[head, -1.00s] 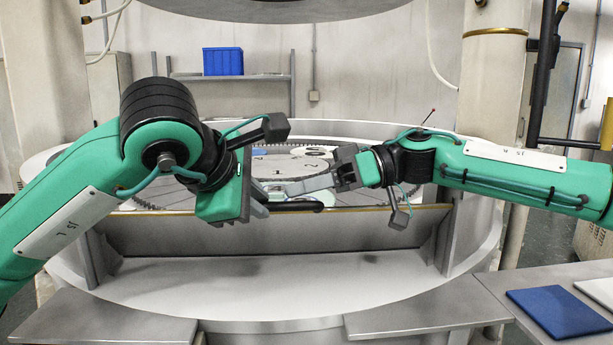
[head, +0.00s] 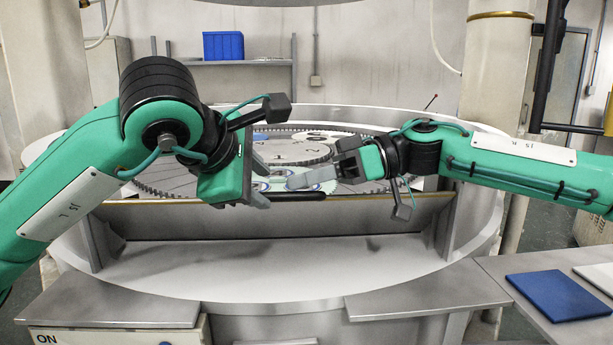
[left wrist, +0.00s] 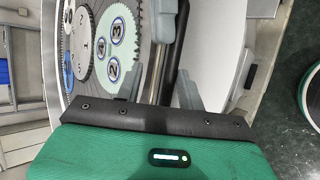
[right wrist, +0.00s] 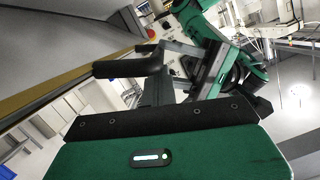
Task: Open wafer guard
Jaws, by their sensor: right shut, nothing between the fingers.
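The wafer guard (head: 300,222) is a wide grey panel with a gold top edge across the front of the round machine. A black bar handle (head: 298,196) lies along its top edge. My left gripper (head: 260,198) is at the handle's left end. In the left wrist view its fingers (left wrist: 158,92) stand apart, with the dark bar (left wrist: 171,50) running between them; contact cannot be told. My right gripper (head: 296,182) is shut and empty, just above and behind the handle in the head view. The handle also shows in the right wrist view (right wrist: 128,66).
Behind the guard are toothed discs (head: 290,150) and carriers with numbered round wafers (left wrist: 115,40). A blue pad (head: 555,304) lies on the right-hand side table (head: 500,270). A blue bin (head: 223,46) stands on a back shelf. The floor of the machine's front recess is clear.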

